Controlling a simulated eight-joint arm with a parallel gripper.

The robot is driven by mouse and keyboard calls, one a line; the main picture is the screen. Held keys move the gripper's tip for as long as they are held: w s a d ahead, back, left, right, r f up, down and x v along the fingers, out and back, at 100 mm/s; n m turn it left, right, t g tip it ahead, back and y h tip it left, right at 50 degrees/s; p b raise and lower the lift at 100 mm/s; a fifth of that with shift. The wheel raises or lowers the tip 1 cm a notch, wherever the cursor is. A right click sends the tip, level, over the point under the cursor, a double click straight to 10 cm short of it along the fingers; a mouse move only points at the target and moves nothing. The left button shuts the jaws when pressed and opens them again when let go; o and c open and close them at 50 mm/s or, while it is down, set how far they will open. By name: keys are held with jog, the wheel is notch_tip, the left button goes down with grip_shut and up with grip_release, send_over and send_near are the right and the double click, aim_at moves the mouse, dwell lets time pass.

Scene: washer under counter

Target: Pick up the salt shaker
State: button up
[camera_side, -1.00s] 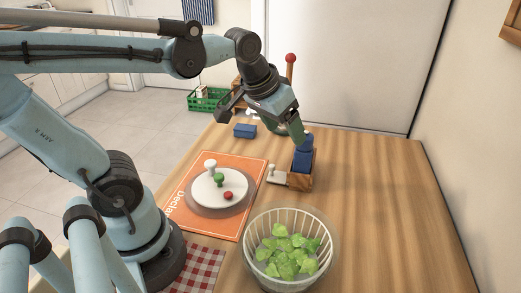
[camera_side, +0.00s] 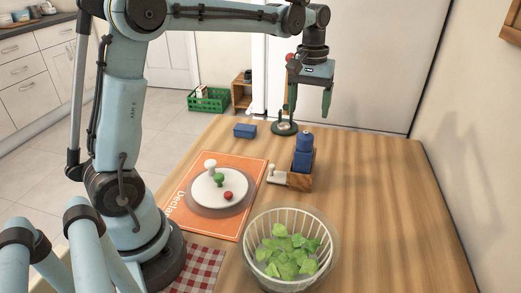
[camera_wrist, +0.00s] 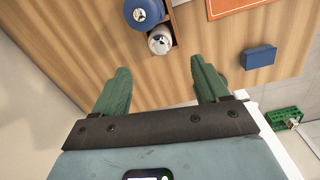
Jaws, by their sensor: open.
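In the wrist view a small round white-topped shaker (camera_wrist: 161,40), which I take for the salt shaker, stands in the wooden caddy (camera_wrist: 174,20) beside a round blue-topped piece (camera_wrist: 145,12). In the side view the caddy (camera_side: 300,181) holds a blue mill-like piece (camera_side: 303,158). I cannot make out the white-topped shaker there; it seems hidden behind the blue one. My gripper (camera_side: 308,111) is open and empty, pointing down above the table's far end, beyond the caddy. In the wrist view its green fingers (camera_wrist: 161,66) are spread, with the shaker ahead between their tips.
A plate (camera_side: 230,193) on an orange mat (camera_side: 184,222) and a basket of greens (camera_side: 249,262) stand nearer. The table's right side is clear.

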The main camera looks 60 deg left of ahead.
notch_tip(320, 180, down, 10)
jog(key=shift+w+d+f, duration=0.1)
jog(key=shift+f, duration=0.15)
jog(key=c, duration=1.3)
jog(key=shift+r, duration=0.1)
